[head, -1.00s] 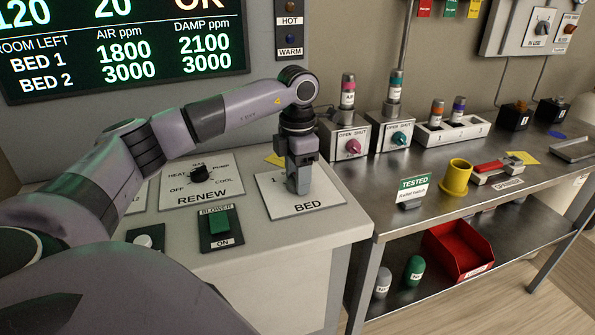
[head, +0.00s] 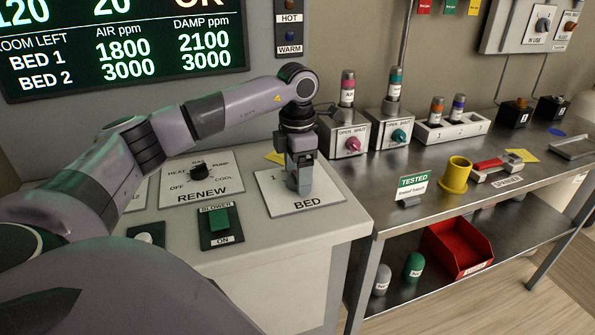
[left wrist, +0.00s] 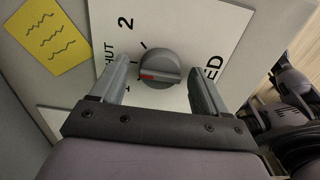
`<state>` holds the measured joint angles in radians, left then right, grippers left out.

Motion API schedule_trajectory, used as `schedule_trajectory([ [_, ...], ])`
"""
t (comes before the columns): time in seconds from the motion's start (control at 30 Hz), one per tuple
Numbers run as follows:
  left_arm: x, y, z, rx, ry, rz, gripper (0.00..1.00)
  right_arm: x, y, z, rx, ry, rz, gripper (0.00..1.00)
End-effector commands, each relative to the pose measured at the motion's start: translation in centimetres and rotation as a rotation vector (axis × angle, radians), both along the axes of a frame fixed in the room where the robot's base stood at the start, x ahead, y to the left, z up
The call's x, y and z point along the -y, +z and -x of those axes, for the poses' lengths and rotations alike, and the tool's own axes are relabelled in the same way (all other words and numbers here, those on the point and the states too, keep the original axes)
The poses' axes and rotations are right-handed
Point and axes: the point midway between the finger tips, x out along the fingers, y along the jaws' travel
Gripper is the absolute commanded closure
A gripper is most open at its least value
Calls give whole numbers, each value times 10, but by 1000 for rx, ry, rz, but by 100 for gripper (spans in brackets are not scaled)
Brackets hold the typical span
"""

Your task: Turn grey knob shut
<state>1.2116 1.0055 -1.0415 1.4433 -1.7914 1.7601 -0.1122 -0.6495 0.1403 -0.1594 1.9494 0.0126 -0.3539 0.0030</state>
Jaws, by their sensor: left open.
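The grey knob (left wrist: 160,68) sits on the white BED plate (left wrist: 178,18), which carries the marks 1, 2 and SHUT. The red mark on the knob points roughly toward the 1, not the SHUT word. My left gripper (left wrist: 160,74) is open, with one finger on each side of the knob and a visible gap on both sides. In the head view my left gripper (head: 299,186) points down over the BED plate (head: 329,189) and hides the knob there. My right gripper does not show.
The RENEW dial (head: 199,172) and the green BLOWER switch (head: 219,220) are left of the BED plate on the same cabinet. A yellow note (left wrist: 47,42) lies by the plate. A steel bench (head: 385,213) with valve boxes and a yellow cup (head: 455,176) stands right.

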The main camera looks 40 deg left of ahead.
Motion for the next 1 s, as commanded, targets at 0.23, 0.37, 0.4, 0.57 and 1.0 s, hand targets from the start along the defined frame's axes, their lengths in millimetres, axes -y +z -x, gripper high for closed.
schedule_trajectory([
  [0.23, 0, 20, -1, 2, 0, 0, 25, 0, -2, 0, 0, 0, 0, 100],
  [0.37, 1, 42, -1, 4, -1, 2, 25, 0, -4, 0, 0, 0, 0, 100],
  [0.4, 1, 49, -1, 4, -1, 2, 25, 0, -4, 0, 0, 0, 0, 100],
  [0.57, 0, 67, 0, 2, 0, 1, 25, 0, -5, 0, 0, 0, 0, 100],
  [1.0, 0, 72, 0, 0, 0, 0, 25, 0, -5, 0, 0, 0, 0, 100],
])
